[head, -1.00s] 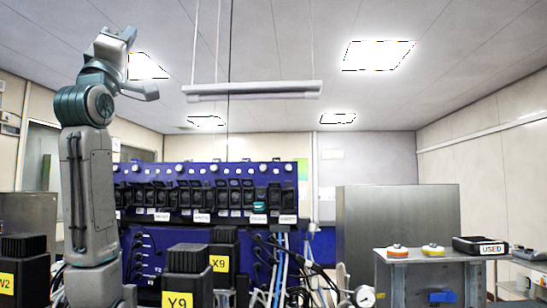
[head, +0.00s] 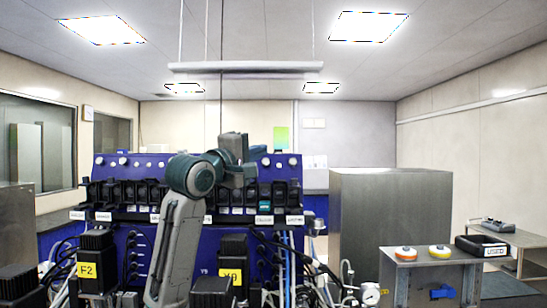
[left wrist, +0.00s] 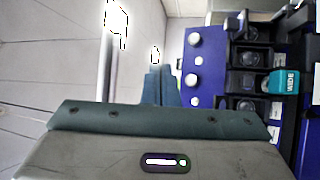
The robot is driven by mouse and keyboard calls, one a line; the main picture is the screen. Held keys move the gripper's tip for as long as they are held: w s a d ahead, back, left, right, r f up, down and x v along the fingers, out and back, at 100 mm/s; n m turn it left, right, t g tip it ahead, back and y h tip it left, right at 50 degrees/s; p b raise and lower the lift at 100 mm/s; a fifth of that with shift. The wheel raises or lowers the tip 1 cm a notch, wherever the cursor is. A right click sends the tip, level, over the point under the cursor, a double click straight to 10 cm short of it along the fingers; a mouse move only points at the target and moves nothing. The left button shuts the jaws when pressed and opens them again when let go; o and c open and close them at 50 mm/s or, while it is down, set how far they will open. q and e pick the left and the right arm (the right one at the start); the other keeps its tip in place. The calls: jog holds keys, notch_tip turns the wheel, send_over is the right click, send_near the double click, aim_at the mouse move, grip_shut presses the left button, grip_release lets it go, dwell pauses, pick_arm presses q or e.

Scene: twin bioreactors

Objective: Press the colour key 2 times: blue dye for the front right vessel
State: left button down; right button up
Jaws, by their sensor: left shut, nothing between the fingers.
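The blue panel (head: 120,163) carries a row of black modules with white knobs above and small white labels below. One teal piece (head: 265,206) sits in that row; it also shows in the left wrist view (left wrist: 283,82). I cannot make out which part is the blue dye colour key. My left gripper (head: 233,145) is shut and empty, in front of the panel's upper part. Its fingers (left wrist: 160,86) are together in the left wrist view, beside the panel's knob edge. Black vessel tops stand below; one in front (head: 212,291) is partly cut off. My right gripper is out of view.
Black units with yellow labels (head: 88,270) stand close in front of the panel. Cables and tubes hang at its right. A grey cabinet (head: 390,225) and a stand with orange and yellow round pieces and a black "USED" tray (head: 484,244) are at right.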

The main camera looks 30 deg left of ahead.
aim_at(268, 159)
pick_arm(q)
jog(key=shift+d, duration=0.35)
jog(key=shift+w+a+f+p, duration=0.1)
jog(key=shift+w+a+f, duration=0.25)
jog(key=shift+w+a, duration=0.65)
jog(key=shift+w+a+f+p, duration=0.15)
jog(key=shift+w+a+f, duration=0.35)
jog(key=shift+w, duration=0.95)
jog(key=shift+w+a+f+p, duration=0.1)
jog(key=shift+w+a+f, duration=0.15)
jog(key=shift+w+a, duration=0.8)
jog(key=shift+w+d, duration=0.1)
jog(key=shift+w, duration=0.15)
jog(key=shift+w+f, duration=0.15)
jog(key=shift+w, duration=0.1)
jog(key=shift+w+a+f, duration=0.15)
jog(key=shift+w+a, duration=0.3)
jog(key=shift+w, duration=0.05)
dwell(0.6)
jog(key=shift+s+d+r, duration=0.25)
jog(key=shift+s+d, duration=0.25)
jog(key=shift+s, duration=0.35)
